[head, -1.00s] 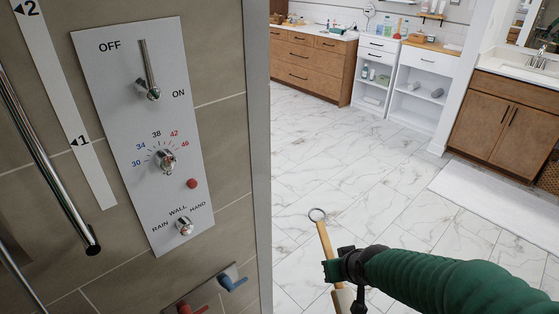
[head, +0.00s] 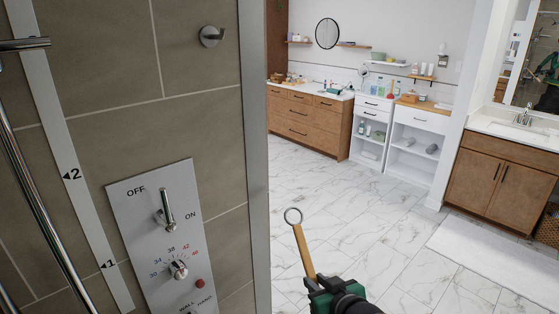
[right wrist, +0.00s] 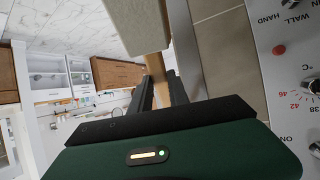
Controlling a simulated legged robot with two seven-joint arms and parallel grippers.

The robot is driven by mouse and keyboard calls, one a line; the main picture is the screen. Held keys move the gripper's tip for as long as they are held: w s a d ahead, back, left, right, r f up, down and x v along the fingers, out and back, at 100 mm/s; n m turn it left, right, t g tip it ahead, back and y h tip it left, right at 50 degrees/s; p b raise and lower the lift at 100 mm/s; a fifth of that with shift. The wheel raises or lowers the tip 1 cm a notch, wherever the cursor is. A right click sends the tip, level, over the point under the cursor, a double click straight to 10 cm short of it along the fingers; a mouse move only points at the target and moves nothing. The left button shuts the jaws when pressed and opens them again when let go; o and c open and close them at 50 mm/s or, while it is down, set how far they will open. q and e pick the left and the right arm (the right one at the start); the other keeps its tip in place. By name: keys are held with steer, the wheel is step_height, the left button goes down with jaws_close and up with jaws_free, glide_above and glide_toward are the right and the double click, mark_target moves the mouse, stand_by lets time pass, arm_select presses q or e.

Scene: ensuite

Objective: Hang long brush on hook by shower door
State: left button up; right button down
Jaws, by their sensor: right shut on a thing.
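The long brush has a light wooden handle (head: 304,254) with a metal ring (head: 293,216) at its upper end. My right gripper (head: 318,287) is shut on the handle and holds it nearly upright, ring up, leaning slightly left. In the right wrist view the handle (right wrist: 155,64) passes between the fingers (right wrist: 160,88), with a pale block-shaped brush part (right wrist: 137,24) beyond. The metal hook (head: 211,37) is on the tiled shower wall, above the control panel. The ring is below and right of the hook in the picture, apart from it. My left gripper is out of view.
The shower control panel (head: 163,240) has protruding knobs, and it also shows in the right wrist view (right wrist: 290,60). A vertical metal bar (head: 38,200) stands at left. The grey wall edge (head: 254,150) separates the tiles from the open marble floor (head: 360,220). Cabinets (head: 310,122) are far back.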

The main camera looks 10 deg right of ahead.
steer(key=s+a+r+n+t+y+p, duration=0.1)
steer(key=a+r+y+p, duration=0.2)
steer(key=r+p, duration=0.75)
steer(key=s+a+r+n+t+y+p, duration=0.1)
steer(key=a+r+n+t+y+p, duration=0.3)
steer(key=r, duration=1.1)
steer(key=s+a+r+m+g+y+p, duration=0.1)
steer(key=s+a+r+y+p, duration=0.15)
steer(key=r+p, duration=0.85)
steer(key=w+f+b+x, duration=0.1)
steer(key=f+b+x, duration=0.1)
steer(key=b+x, duration=0.5)
steer(key=w+a, duration=0.1)
steer(key=w, duration=0.1)
steer(key=shift+w+a+h, duration=0.3)
steer(key=shift+w+h, duration=0.05)
steer(key=shift+w, duration=0.05)
steer(key=shift+f, duration=0.2)
